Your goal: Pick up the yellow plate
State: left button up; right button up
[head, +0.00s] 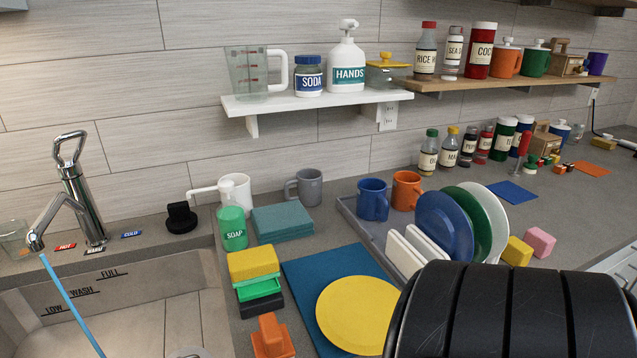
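The yellow plate (357,315) lies flat on a blue mat (302,272) on the counter, at the lower middle of the head view. It overhangs the mat's right part. A large black ribbed form at the lower right covers a little of the plate's right edge. I cannot make out fingertips of either gripper in this view. Nothing is seen holding the plate.
A dish rack (352,218) with mugs and upright plates stands behind right of the plate. Sponges (254,263) and an orange object (271,337) are to its left. The sink (120,305) is farther left. A teal cloth stack (282,222) lies behind the mat.

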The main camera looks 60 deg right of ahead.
aim_at(354, 313)
jog(key=k+l+z, duration=0.1)
jog(key=z, duration=0.3)
jog(key=l+z, duration=0.1)
jog(key=z, duration=0.3)
jog(key=k+l+z, duration=0.1)
jog(key=z, duration=0.3)
